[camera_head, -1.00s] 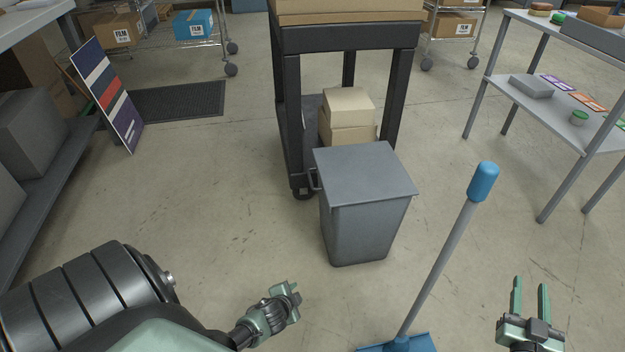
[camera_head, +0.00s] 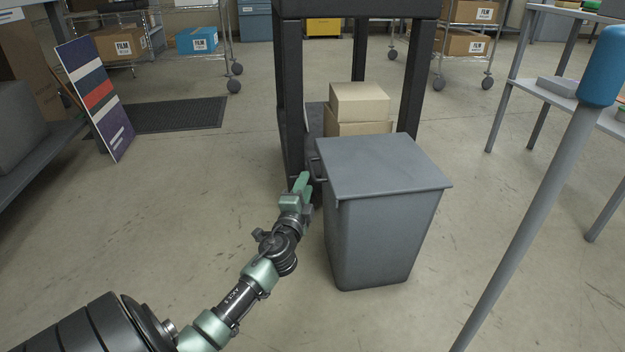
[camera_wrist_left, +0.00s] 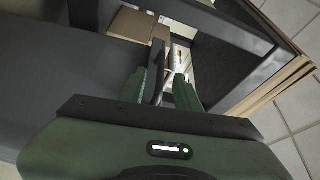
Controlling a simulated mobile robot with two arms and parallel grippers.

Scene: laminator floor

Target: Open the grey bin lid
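The grey bin (camera_head: 385,235) stands upright on the floor with its flat lid (camera_head: 385,165) shut. A small dark handle (camera_head: 318,171) sticks out from the lid's left edge. My left gripper (camera_head: 302,182) is at the left side of the bin, close beside this handle. In the left wrist view the two green fingers (camera_wrist_left: 162,92) are apart, with the thin dark handle bar (camera_wrist_left: 157,72) seen between them. Whether either finger touches it I cannot tell. The lid's grey surface (camera_wrist_left: 55,75) fills the left of that view. My right gripper is out of view.
A black-legged cart (camera_head: 292,100) with cardboard boxes (camera_head: 358,105) stands right behind the bin. A blue-topped pole (camera_head: 540,200) leans up at the right. A shelf table (camera_head: 545,95) is at the far right, a striped sign (camera_head: 95,95) at the left.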

